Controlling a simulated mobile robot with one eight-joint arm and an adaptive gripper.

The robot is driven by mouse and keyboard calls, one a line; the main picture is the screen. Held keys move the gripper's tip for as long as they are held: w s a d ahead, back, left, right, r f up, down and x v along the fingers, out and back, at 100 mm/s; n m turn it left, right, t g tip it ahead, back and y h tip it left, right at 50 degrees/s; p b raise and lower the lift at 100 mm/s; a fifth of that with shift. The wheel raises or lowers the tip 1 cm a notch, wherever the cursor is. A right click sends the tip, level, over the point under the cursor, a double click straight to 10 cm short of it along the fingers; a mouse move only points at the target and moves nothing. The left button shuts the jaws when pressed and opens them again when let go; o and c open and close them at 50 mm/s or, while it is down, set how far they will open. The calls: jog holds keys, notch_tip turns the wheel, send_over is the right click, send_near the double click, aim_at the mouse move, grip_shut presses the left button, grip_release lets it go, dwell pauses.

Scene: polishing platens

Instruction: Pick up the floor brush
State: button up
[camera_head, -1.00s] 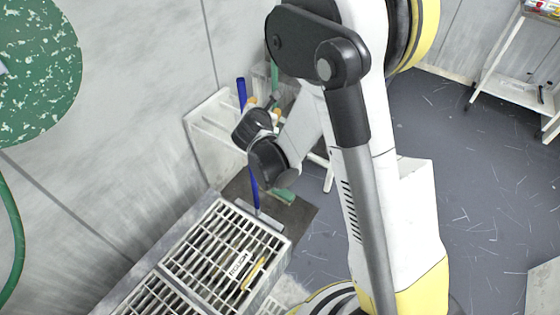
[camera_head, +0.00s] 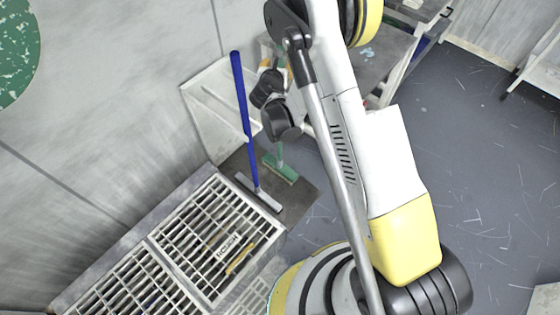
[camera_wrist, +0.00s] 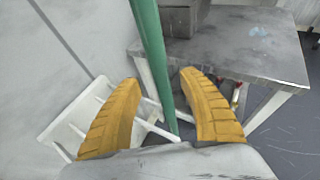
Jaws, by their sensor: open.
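The floor brush has a green head (camera_head: 281,167) on the dark mat beside the grating in the head view. Its green handle rises behind my wrist, which hides much of it. In the wrist view the green handle (camera_wrist: 151,45) runs down between the two yellow fingers, with gaps on both sides. My gripper (camera_wrist: 160,85) is open around or just short of the handle; I cannot tell the exact depth. In the head view my gripper (camera_head: 275,63) is small and partly hidden by my wrist.
A blue-handled squeegee (camera_head: 241,100) stands just left of the brush. A white rack (camera_head: 205,105) is by the wall. A grey table (camera_wrist: 240,45) with a dark box (camera_wrist: 184,18) stands beyond my fingers. A floor grating (camera_head: 205,240) lies at lower left. Open floor (camera_head: 475,170) is to the right.

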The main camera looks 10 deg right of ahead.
jog(key=b+x, duration=0.1)
jog(key=x, duration=0.3)
jog(key=shift+w+d+b, duration=0.1)
jog(key=shift+b, duration=0.2)
grip_shut()
jog(key=shift+r, duration=0.15)
jog(key=s+d+r+p, duration=0.6)
jog(key=s+r+p, duration=0.1)
jog(key=s+r, duration=0.35)
jog(key=s+a+r, duration=0.6)
jog(key=s+r, duration=0.5)
jog(key=r, duration=0.1)
jog(key=shift+r+n+y, duration=0.3)
